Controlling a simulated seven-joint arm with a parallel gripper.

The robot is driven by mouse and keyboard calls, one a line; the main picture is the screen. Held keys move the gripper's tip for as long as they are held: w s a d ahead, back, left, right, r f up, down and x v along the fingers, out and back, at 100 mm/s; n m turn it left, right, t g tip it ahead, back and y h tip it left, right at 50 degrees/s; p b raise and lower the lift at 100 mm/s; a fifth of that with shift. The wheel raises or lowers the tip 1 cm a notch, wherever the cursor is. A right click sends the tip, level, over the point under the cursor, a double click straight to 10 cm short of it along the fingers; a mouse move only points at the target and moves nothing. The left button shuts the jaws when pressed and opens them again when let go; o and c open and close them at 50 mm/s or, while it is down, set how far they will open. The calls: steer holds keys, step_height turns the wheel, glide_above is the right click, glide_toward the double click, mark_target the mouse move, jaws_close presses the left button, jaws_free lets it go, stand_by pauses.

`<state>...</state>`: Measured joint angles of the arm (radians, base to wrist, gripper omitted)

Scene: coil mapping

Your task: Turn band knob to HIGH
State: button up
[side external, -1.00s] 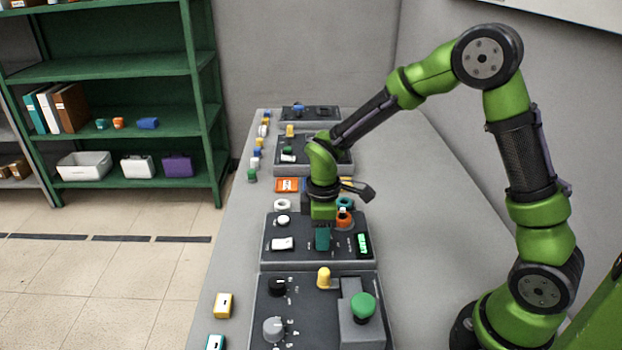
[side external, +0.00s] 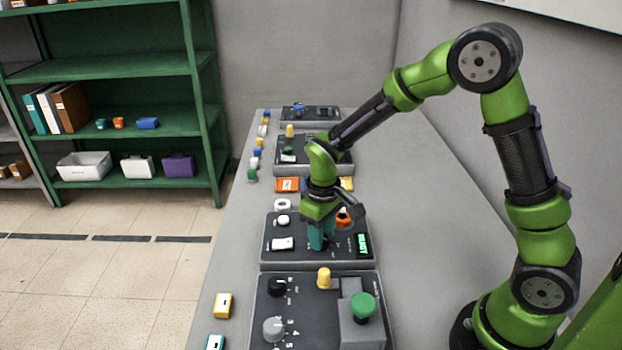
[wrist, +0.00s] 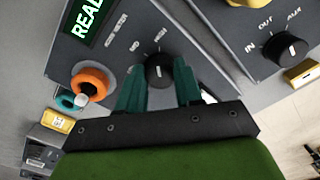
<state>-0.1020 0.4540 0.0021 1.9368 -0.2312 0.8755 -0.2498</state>
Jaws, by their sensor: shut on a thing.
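The band knob, a black round knob (wrist: 159,72) with a white pointer line, sits on the dark panel (wrist: 120,15) in the wrist view. My gripper (wrist: 160,88) has its teal fingers on both sides of this knob and is shut on it. In the side external view my gripper (side external: 322,236) reaches straight down onto the middle panel, and the knob is hidden behind the fingers. A green lit display (wrist: 84,20) on the same panel shows "READ", cut off by the frame edge.
An orange ring with a white-tipped lever (wrist: 88,86) is beside the knob. The panel also has a white rocker switch (side external: 282,244) and a white button (side external: 283,220). The front panel carries a green mushroom button (side external: 363,306), a yellow part (side external: 323,278) and knobs.

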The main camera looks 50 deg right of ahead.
mark_target(324, 240)
steer(key=shift+m, duration=0.6)
steer(key=shift+w, duration=0.1)
steer(key=o, duration=1)
steer(key=shift+o, duration=0.2)
step_height(324, 240, up, 17)
steer(key=s+r+m+t+y, duration=0.2)
steer(key=s+t, duration=0.5)
steer(key=s, duration=0.8)
steer(key=shift+s+d+r+m, duration=0.3)
steer(key=shift+d+r+m, duration=0.15)
steer(key=shift+m, duration=0.65)
